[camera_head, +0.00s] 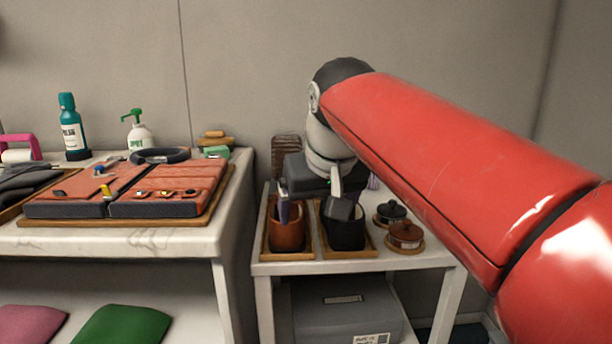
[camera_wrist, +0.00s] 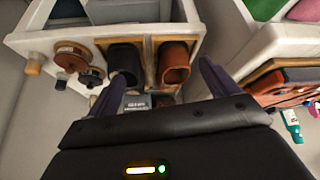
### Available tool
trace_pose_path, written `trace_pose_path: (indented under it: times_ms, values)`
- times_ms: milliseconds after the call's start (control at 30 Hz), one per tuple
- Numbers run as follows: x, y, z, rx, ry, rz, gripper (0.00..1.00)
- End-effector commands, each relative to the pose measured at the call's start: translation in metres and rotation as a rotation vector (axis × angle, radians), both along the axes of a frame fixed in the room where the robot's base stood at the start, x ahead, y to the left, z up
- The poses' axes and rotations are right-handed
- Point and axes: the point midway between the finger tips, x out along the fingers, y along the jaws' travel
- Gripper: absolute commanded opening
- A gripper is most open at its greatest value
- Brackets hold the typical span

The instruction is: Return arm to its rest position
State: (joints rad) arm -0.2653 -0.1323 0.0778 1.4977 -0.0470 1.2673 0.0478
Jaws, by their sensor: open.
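My red arm reaches from the right in the head view, with my gripper (camera_head: 311,200) over the small white table. The fingers are spread wide and hold nothing; they also show apart in the wrist view (camera_wrist: 160,90). In the head view the gripper overlaps a brown cup (camera_head: 287,238) and a black cup (camera_head: 344,238), each on a wooden tray. In the wrist view the black cup (camera_wrist: 124,62) and brown cup (camera_wrist: 174,62) look empty and lie beyond the fingers. I cannot tell how high the fingertips are above the cups.
Black (camera_head: 391,212) and brown (camera_head: 405,234) lidded pots stand right of the cups. A grey box (camera_head: 345,310) sits below. A marble-topped table (camera_head: 150,240) at left holds an orange tool case (camera_head: 165,188), a teal bottle (camera_head: 71,130) and a pump bottle (camera_head: 140,135). A wall stands behind.

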Motion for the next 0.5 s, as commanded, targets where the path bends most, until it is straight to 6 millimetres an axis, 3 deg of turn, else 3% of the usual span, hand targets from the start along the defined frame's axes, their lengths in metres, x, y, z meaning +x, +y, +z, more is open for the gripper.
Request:
trace_pose_path:
  times_ms: [33, 200, 333, 500]
  values:
    - [-0.016, -0.02, -0.012, -0.002, 0.0, -0.032, 0.86]
    - [-0.074, -0.076, -0.073, 0.0, 0.005, -0.132, 0.86]
    - [-0.12, -0.107, -0.127, 0.011, 0.011, -0.203, 0.86]
    - [-0.163, -0.129, -0.184, 0.024, 0.018, -0.268, 0.86]
